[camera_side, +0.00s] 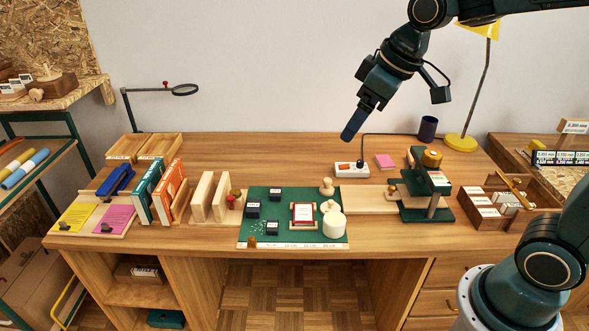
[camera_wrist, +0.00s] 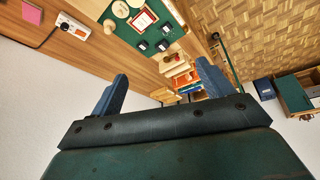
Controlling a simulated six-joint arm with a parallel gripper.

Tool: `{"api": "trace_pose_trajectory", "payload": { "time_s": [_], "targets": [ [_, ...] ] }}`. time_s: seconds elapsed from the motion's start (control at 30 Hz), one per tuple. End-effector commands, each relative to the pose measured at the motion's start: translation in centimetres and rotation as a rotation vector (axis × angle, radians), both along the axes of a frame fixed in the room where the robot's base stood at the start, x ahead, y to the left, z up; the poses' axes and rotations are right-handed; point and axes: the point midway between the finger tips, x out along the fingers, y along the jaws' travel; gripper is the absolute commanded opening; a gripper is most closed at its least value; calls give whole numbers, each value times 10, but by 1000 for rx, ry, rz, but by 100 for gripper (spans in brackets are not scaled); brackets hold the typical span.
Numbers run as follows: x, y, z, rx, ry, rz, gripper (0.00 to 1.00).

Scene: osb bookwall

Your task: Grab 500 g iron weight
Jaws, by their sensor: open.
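Three small dark blocks with pale labels sit apart on a green mat (camera_side: 290,233) at the middle of the bench: a back one (camera_side: 275,194), a left one (camera_side: 253,210) and a front one (camera_side: 272,228). Their labels are too small to read, so I cannot tell which, if any, is the 500 g iron weight. The mat also shows in the wrist view (camera_wrist: 180,29) with the dark blocks (camera_wrist: 141,45). My gripper (camera_side: 350,128) hangs high above the bench, behind and right of the mat. In the wrist view its blue fingers (camera_wrist: 162,67) are apart and empty.
Upright books (camera_side: 160,195) stand left. A green stand (camera_side: 428,190) and box (camera_side: 500,199) stand right. A power strip (camera_side: 351,170) lies behind.

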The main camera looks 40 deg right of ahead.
Motion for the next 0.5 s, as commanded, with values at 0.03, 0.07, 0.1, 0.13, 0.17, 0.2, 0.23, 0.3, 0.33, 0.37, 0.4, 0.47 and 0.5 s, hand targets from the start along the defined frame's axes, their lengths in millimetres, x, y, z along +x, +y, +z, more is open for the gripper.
{"api": "trace_pose_trajectory", "payload": {
  "time_s": [0.03, 0.07, 0.1, 0.13, 0.17, 0.2, 0.23, 0.3, 0.33, 0.37, 0.4, 0.47, 0.5],
  "targets": [
    [12, 0, -5, -1, 9, 16, 80],
    [19, 1, -7, -3, 11, 27, 80],
    [28, 1, -10, -4, 13, 43, 80],
    [35, 2, -12, -4, 14, 54, 80],
    [42, 3, -15, -4, 17, 68, 80],
    [51, 3, -19, -5, 20, 83, 80],
    [58, 3, -22, -6, 22, 93, 80],
    [73, 4, -30, -7, 25, 121, 80],
    [80, 5, -34, -7, 27, 132, 80],
    [86, 5, -38, -6, 29, 144, 80],
    [95, 6, -43, -7, 31, 159, 80],
    [107, 6, -52, -7, 34, 181, 80],
    [116, 7, -58, -6, 35, 197, 80]
  ]
}}
